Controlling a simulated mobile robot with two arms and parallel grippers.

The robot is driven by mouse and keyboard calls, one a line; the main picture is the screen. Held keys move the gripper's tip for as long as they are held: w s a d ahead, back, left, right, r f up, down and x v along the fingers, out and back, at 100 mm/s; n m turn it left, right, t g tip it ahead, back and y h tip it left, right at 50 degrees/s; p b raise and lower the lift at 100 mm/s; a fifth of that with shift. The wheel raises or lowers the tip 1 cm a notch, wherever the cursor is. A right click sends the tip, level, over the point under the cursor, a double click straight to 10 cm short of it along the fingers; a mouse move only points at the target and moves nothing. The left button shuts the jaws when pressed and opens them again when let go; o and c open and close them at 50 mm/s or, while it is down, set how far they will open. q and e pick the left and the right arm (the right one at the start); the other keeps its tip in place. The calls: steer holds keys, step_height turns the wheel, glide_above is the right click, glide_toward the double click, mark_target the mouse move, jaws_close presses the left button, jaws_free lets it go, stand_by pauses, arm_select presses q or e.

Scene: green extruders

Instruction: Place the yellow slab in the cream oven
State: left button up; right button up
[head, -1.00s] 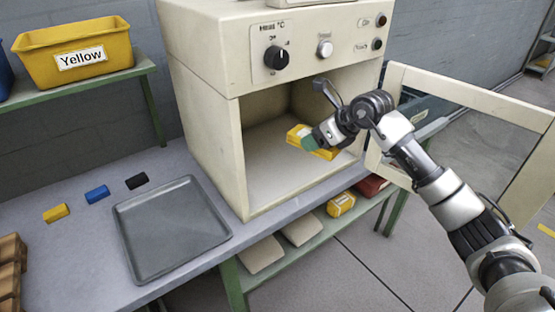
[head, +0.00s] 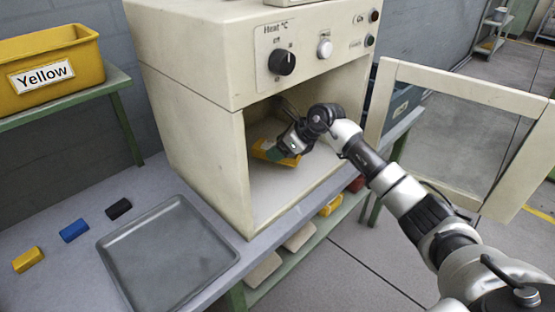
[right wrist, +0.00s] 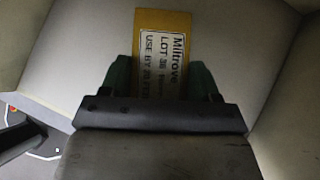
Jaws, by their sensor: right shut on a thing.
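The cream oven (head: 192,128) stands on the bench with its door (head: 532,165) swung open to the right. My right gripper (head: 280,154) is inside the oven opening, shut on the yellow slab (head: 262,150). In the right wrist view, the slab (right wrist: 162,30) with a printed label sits between the two green fingertips (right wrist: 162,80). Its near end is hidden behind the gripper. In the head view the slab is low over the oven floor; I cannot tell whether it touches. My left gripper is not in view.
An empty grey metal tray (head: 168,250) lies on the bench left of the oven. Yellow (head: 28,260), blue (head: 74,231) and black (head: 118,208) blocks lie beside it. A yellow bin (head: 40,95) labelled Yellow stands on a green shelf (head: 75,108). Bags lie below the bench.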

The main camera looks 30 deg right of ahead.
mark_target(279, 169)
steer(key=shift+a+f, duration=0.1)
steer(key=shift+f, duration=1.9)
steer(key=shift+f, duration=0.1)
steer(key=o, duration=1.1)
steer(key=v, duration=1.2)
